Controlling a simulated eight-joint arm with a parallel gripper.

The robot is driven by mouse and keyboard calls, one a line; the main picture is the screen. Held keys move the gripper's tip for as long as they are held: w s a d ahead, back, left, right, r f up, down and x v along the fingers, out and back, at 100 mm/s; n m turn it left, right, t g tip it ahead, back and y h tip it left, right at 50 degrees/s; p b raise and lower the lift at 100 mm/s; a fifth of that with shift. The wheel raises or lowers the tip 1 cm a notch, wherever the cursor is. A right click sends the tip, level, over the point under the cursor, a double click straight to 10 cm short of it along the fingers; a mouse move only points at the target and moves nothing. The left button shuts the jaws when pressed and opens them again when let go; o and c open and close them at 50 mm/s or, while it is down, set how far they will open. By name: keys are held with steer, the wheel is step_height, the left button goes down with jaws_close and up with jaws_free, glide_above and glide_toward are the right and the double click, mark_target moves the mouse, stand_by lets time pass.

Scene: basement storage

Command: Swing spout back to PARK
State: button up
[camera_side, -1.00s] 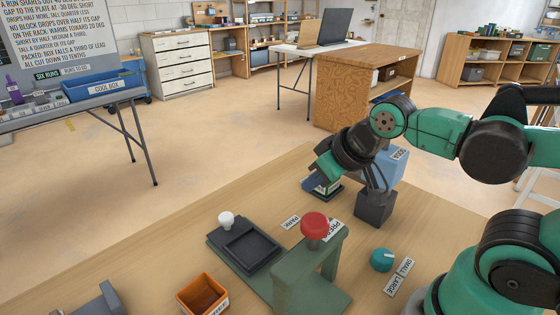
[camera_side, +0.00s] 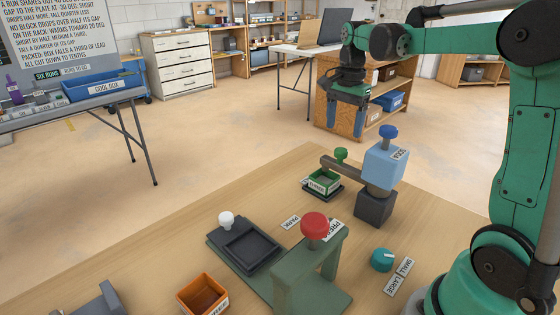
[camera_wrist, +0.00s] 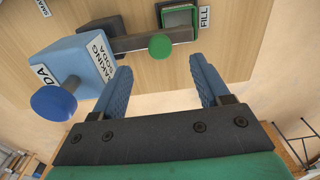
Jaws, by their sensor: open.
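The dispenser is a light blue box (camera_side: 385,165) with a blue knob on top, on a dark grey block. Its grey spout (camera_side: 352,170) points left, with a green knob (camera_side: 341,154) near its end. The spout end lies by the green-rimmed tray (camera_side: 324,181); the wrist view shows a FILL label (camera_wrist: 205,17) beside that tray. A PARK label (camera_side: 290,222) lies on the table, nearer the front. My gripper (camera_side: 347,118) is open and empty, raised above and behind the dispenser. In the wrist view the green knob (camera_wrist: 160,46) appears between and beyond its fingers, apart from them.
A green press stand with a red knob (camera_side: 314,226) stands in front of the dispenser. A dark plate with a white knob (camera_side: 227,218), an orange bin (camera_side: 203,296) and a teal dial (camera_side: 382,260) are also on the table. Bare table lies left of the tray.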

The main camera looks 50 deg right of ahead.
mark_target(341, 150)
steer(key=shift+d+f, duration=0.2)
steer(key=shift+f, duration=2.65)
jaws_close()
